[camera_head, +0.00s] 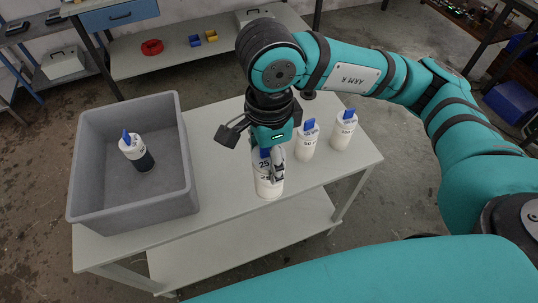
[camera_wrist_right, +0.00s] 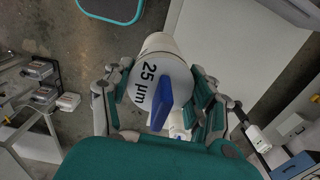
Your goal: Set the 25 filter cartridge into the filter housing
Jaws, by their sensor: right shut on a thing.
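The 25 filter cartridge (camera_head: 266,187) is white with a "25" label, upright over the front part of the light table. My right gripper (camera_head: 270,158) is shut on its upper part from above. In the right wrist view the cartridge's top reads "25 µm" (camera_wrist_right: 147,82) and has a blue tab; the fingers (camera_wrist_right: 158,100) lie on both sides. I cannot tell whether its base touches the table. No filter housing can be made out in these views. My left gripper is not in view.
Two similar white cartridges with blue tabs, one marked 50 (camera_head: 306,142) and another (camera_head: 343,131), stand to the right on the table (camera_head: 215,165). A grey bin (camera_head: 90,190) at left holds a white-topped, dark-bodied cartridge (camera_head: 138,151). Behind, a shelf carries a red ring (camera_head: 152,47).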

